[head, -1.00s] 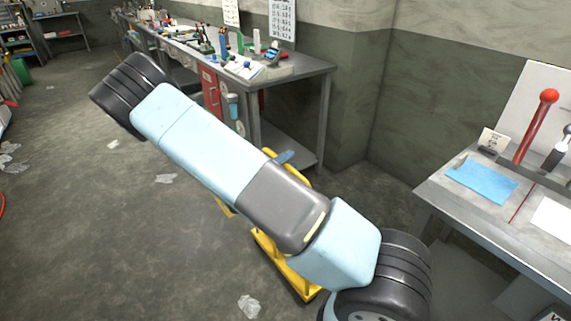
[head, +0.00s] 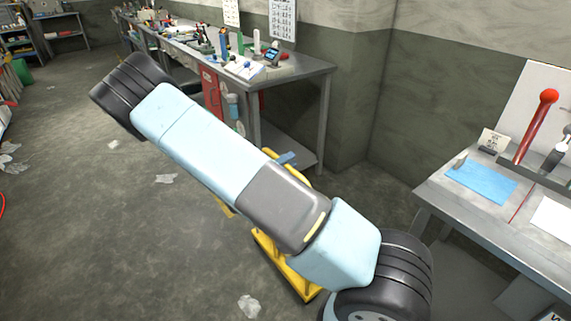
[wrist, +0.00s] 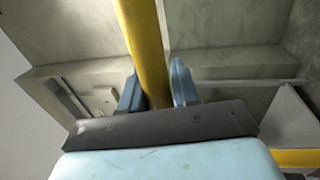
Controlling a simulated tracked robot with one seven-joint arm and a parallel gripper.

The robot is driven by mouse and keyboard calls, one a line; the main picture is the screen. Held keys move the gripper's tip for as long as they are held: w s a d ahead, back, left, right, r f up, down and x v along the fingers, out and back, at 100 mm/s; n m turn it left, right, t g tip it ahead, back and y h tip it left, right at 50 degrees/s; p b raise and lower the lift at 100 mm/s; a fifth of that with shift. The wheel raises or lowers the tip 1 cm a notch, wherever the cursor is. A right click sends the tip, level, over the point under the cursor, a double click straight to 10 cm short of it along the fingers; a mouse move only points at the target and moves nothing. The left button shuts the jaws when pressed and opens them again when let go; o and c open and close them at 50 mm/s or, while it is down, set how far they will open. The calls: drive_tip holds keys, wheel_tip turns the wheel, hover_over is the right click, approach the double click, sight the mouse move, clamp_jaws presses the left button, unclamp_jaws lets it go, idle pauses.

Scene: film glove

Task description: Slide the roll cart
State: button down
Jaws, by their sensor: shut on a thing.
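The yellow roll cart (head: 284,270) stands on the floor below and behind my arm in the head view. My arm hides much of it. In the wrist view a yellow bar (wrist: 143,40) of the cart runs up between the two blue fingers of my gripper (wrist: 158,88). The gripper is shut on this bar. In the head view a small blue part of my gripper (head: 287,158) shows beside the top of the yellow frame, behind my arm.
A long workbench (head: 300,70) crowded with tools runs along the back wall. Another metal table (head: 440,199) with a blue sheet (head: 481,184) and a red-handled lever (head: 536,125) stands at right. Pale scraps (head: 249,306) lie on the floor. The floor at left is mostly open.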

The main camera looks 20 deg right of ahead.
drive_tip(key=shift+f, duration=0.1)
drive_tip(key=shift+v, duration=0.85)
drive_tip(key=c, duration=0.9)
unclamp_jaws()
drive_tip(key=v, duration=1.3)
drive_tip(key=shift+s+a, duration=0.15)
drive_tip(key=shift+a, duration=0.2)
